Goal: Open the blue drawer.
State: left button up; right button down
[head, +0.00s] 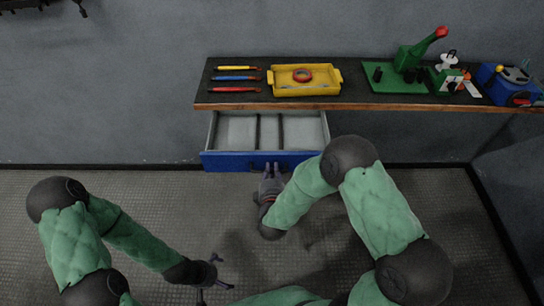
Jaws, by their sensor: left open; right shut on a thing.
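The blue drawer (225,161) hangs under the workbench and stands pulled out, with its grey inside and dividers showing. My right gripper (270,169) is at the middle of the drawer's blue front, shut on its handle. The handle is mostly hidden by the fingers. My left gripper (213,273) is open and empty, low over the floor area, well apart from the drawer.
The workbench (350,103) carries several screwdriver-like tools (236,78), a yellow tray (305,90) with a red ring, a green stand (395,80) and a blue box (508,88). The floor left of the drawer is clear.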

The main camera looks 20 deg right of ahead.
jog(key=shift+s+a, duration=0.15)
jog(key=shift+s, duration=0.3)
jog(key=c, duration=1.2)
grip_release()
jog(key=shift+w, duration=0.1)
jog(key=shift+o, duration=0.2)
jog(key=v, duration=1.2)
jog(key=shift+f, duration=0.15)
